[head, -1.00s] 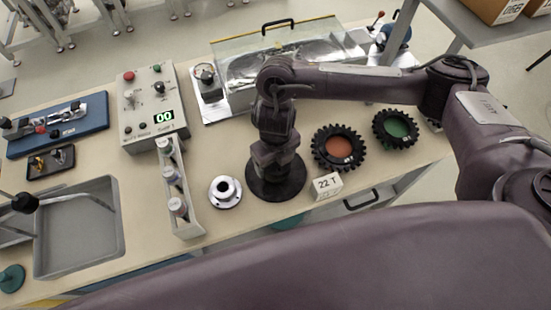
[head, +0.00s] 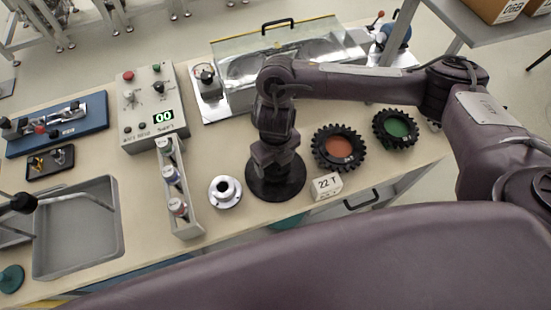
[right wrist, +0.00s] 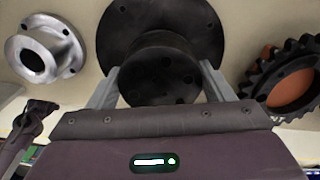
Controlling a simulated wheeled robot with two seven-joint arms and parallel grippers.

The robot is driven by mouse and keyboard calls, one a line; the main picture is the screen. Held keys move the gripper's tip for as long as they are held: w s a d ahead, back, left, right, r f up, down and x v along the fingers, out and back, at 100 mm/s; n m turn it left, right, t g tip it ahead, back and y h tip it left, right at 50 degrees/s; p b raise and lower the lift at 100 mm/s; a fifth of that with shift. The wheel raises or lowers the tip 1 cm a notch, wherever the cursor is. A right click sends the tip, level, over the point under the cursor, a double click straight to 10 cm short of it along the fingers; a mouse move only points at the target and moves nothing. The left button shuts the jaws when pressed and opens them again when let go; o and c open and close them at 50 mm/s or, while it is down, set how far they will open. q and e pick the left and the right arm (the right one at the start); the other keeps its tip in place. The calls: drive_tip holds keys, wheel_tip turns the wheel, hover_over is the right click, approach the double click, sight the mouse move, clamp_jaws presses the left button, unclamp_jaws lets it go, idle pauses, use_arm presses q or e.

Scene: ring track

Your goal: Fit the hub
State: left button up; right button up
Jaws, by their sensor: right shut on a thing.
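A black flanged hub (head: 290,188) shows under my right gripper (head: 275,160) in the head view, its wide round flange low at the bench. In the right wrist view, my right gripper (right wrist: 158,88) is shut on the round boss of the black hub (right wrist: 192,22), one finger on each side. A silver flanged hub (head: 225,192) stands apart to its left, and also shows in the right wrist view (right wrist: 38,58). A black toothed ring with an orange centre (head: 338,147) lies to the right. Another with a green centre (head: 396,128) lies beyond it.
A white "22 T" block (head: 326,186) stands close to the black hub's right. A narrow grey rack (head: 185,222) with bottles stands left of the silver hub. A control box (head: 150,100), a clear-covered tray (head: 285,55) and a grey bin (head: 110,235) surround the work area.

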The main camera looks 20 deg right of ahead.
drive_tip(key=shift+f+b, duration=0.85)
drive_tip(key=shift+f, duration=0.15)
drive_tip(key=o, duration=1.5)
drive_tip(key=shift+r, duration=0.4)
wheel_tip(320, 180, up, 7)
drive_tip(key=shift+p, duration=0.75)
drive_tip(key=shift+s, duration=0.1)
